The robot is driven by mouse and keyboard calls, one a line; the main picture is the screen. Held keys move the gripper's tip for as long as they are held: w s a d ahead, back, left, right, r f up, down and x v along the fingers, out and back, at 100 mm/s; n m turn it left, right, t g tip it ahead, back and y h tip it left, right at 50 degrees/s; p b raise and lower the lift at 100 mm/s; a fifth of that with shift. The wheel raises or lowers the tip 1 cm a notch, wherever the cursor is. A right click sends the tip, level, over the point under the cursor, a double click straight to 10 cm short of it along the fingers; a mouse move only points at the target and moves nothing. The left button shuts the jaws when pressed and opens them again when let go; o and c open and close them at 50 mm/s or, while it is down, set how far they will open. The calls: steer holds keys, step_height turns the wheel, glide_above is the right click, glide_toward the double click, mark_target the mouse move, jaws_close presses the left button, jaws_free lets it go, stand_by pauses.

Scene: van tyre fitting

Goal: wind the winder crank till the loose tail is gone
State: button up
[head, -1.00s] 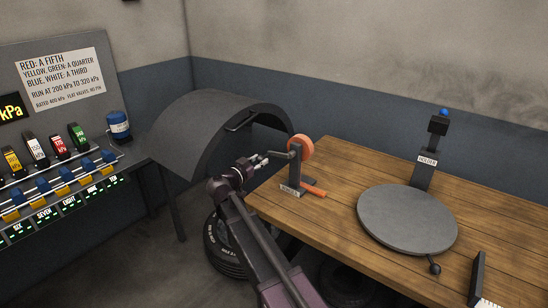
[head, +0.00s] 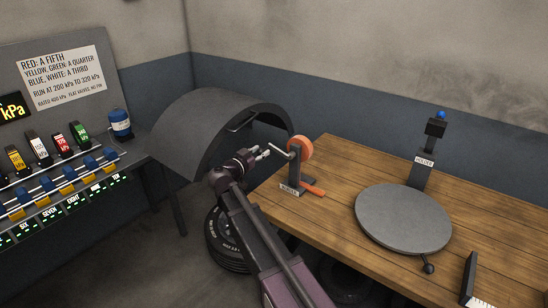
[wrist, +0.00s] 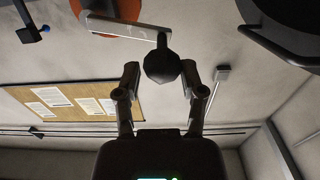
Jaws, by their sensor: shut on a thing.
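The winder stands near the left edge of the wooden table, with an orange reel (head: 301,147) on a dark post (head: 294,176). Its crank arm (head: 282,150) reaches left and slightly up from the post. A short orange tail (head: 313,191) lies on the table at the winder's foot. My gripper (head: 263,152) is at the crank's outer end, left of the reel. In the wrist view, my gripper (wrist: 162,75) has a finger on each side of the dark crank knob (wrist: 162,64) and is shut on it. The pale crank arm (wrist: 125,25) and orange reel (wrist: 108,8) show beyond.
A dark curved fender-like cover (head: 205,125) stands close behind my wrist. A round grey turntable (head: 403,218) and a dark post with a blue top (head: 437,130) are on the table's right. A tyre (head: 226,240) lies below the table's left edge.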

steer(key=shift+o, duration=0.6)
steer(key=r+p, duration=0.1)
steer(key=s+d+r+p, duration=0.1)
steer(key=r, duration=0.1)
steer(key=shift+d, duration=0.15)
steer(key=shift+s, duration=0.1)
steer(key=shift+o, duration=0.9)
steer(key=shift+s+d+r+p, duration=0.8)
steer(key=shift+d+r+p, duration=0.25)
steer(key=shift+p, duration=0.3)
steer(key=shift+s+d+r, duration=0.15)
steer(key=shift+d+r, duration=0.05)
steer(key=shift+r, duration=0.05)
